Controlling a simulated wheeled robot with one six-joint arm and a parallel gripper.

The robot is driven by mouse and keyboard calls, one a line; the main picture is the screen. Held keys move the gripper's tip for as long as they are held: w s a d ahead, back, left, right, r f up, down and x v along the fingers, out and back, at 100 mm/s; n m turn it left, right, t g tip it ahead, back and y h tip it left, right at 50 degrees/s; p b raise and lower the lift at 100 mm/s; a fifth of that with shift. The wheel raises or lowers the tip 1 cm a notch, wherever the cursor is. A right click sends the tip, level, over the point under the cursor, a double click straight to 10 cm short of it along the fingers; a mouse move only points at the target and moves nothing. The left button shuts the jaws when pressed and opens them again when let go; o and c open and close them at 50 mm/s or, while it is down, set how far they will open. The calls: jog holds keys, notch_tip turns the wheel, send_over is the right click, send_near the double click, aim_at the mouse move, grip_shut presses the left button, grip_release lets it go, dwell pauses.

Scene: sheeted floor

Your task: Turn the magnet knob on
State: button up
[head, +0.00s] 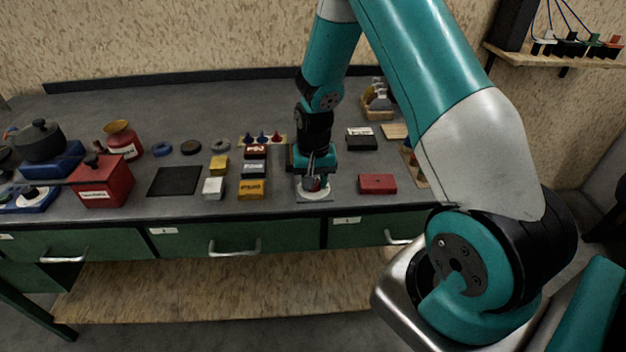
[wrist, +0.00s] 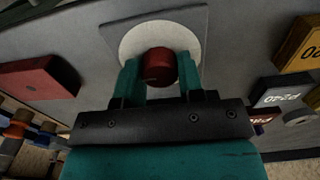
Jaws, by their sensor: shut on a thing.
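The magnet knob is a red round knob (wrist: 159,66) on a white disc (wrist: 130,42) set on a grey square plate (wrist: 196,16). In the head view the red knob (head: 312,184) sits on its plate (head: 325,197) near the bench's front edge. My gripper (wrist: 159,78) points down over it, with its two teal fingers on either side of the knob, shut on it. In the head view my gripper (head: 314,180) partly covers the knob and disc. I cannot tell from these views which way the knob is turned.
A red block (head: 377,184) lies just right of the plate. Yellow, dark and white labelled blocks (head: 251,189) lie to the left. A black square pad (head: 174,181) and a red box (head: 101,182) are further left. Drawers (head: 240,236) sit below the bench edge.

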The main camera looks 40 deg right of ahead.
jog(key=shift+w+r, duration=0.1)
jog(key=shift+w, duration=0.1)
jog(key=o, duration=0.9)
jog(key=shift+s, duration=0.1)
notch_tip(320, 180, up, 17)
jog(key=shift+r+b, duration=0.15)
jog(key=shift+b, duration=0.5)
jog(key=s+a+r+n+y, duration=0.1)
jog(key=s+a+r+n, duration=0.1)
jog(key=s+a+n, duration=0.3)
jog(key=s+a+r+n+y, duration=0.1)
jog(key=s+a+r, duration=0.15)
jog(key=a, duration=0.55)
jog(key=s+a+r+n, duration=0.1)
jog(key=s+a+n, duration=0.1)
jog(key=s, duration=0.3)
jog(key=s+a+n+y, duration=0.1)
jog(key=s+a+n, duration=0.2)
jog(key=s+a, duration=0.1)
jog(key=s+a+r+n+y, duration=0.1)
jog(key=s+a+n, duration=0.2)
jog(key=s, duration=0.3)
jog(key=shift+a+r, duration=0.35)
jog(key=shift+a, duration=0.05)
